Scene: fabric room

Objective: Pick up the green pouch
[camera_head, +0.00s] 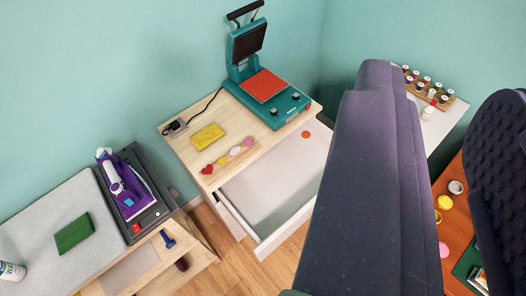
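The green pouch (74,232) looks like a flat dark green rectangle. It lies on a grey padded surface (32,215) at the lower left. My gripper (444,85) shows as two large dark purple fingers on the right side, with a wide gap between them. The gripper is open, and nothing is held in the gap. It is far to the right of the pouch in the picture and apart from it. The fingers hide part of the room behind them.
A purple and white iron (122,182) stands on a dark tray right of the pouch. A white bottle (11,271) is at the left edge. A wooden cabinet carries a teal heat press (265,85); its white drawer (275,185) is pulled out. Spools (425,85) stand behind.

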